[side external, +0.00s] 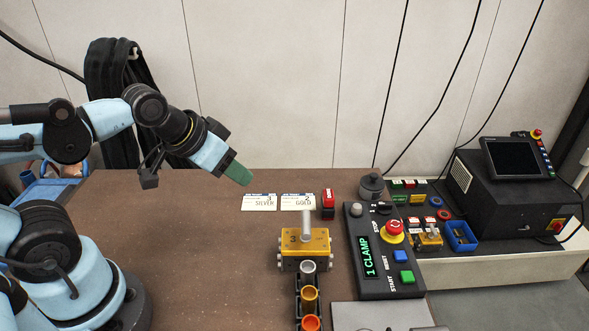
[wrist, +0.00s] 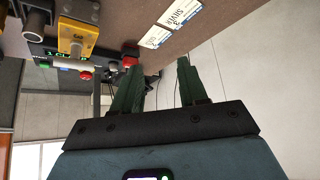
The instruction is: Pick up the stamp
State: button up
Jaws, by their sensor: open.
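The stamp (side external: 328,203), a small red block with a dark lower part, stands on the brown table just right of two white cards. In the wrist view the red stamp (wrist: 130,50) shows just beyond the tip of one green finger, which may cover part of it. My gripper (side external: 241,175) has green fingers and is in the air above the table, left of the stamp and cards. In the wrist view my gripper (wrist: 160,64) is open, with nothing between its fingers.
The cards read SILVER (side external: 259,202) and GOLD (side external: 298,202). A yellow clamp block (side external: 304,242) stands in front of the stamp. A black control box (side external: 380,255) with a red stop button is to the right. A dark round pot (side external: 371,187) stands behind it. The table's left part is clear.

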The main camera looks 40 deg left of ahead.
jog(key=w+d+r+n+g, duration=0.3)
jog(key=w+d+r+n, duration=0.1)
jog(key=w, duration=0.4)
jog(key=n+g, duration=0.4)
jog(key=n, duration=0.1)
send_near(329, 193)
jog(key=shift+d, duration=0.35)
jog(key=shift+f, duration=0.35)
notch_tip(329, 193, down, 6)
jog(key=shift+f, duration=0.1)
jog(key=shift+a+f, duration=0.2)
jog(key=shift+f, duration=1.05)
jog(key=shift+a+f, duration=0.15)
jog(key=shift+f, duration=1.15)
jog(key=shift+c, duration=0.4)
